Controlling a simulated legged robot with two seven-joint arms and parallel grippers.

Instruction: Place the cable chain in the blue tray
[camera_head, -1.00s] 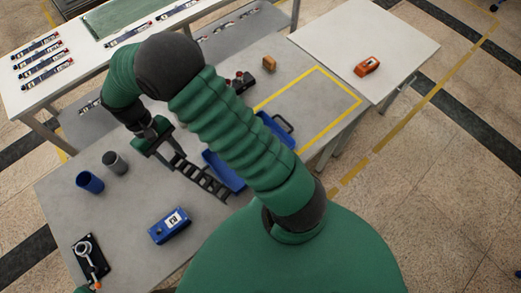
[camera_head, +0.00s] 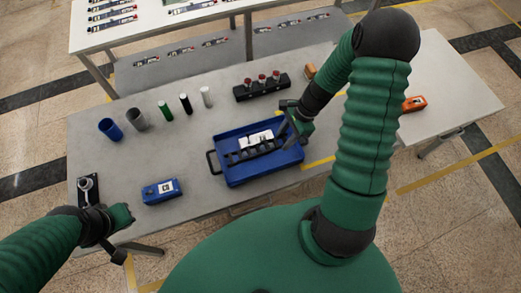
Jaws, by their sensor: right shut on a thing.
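The blue tray (camera_head: 228,178) lies on the grey table with a handle at its left end. The dark cable chain (camera_head: 252,153) is over the tray's inside, beside a white block (camera_head: 257,139); I cannot tell whether it touches the floor of the tray. My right gripper (camera_head: 289,127) is at the tray's right back side, shut on the chain's right end, its fingers partly hidden. My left gripper (camera_head: 120,236) is low at the left, by the table's front edge, apart from the tray; its jaws are unclear.
A blue box (camera_head: 162,191) stands left of the tray. A black plate with a ring (camera_head: 88,190) is near my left arm. Several cylinders (camera_head: 165,110) and a black block with red knobs (camera_head: 262,86) stand behind. An orange device (camera_head: 413,104) lies on the right table.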

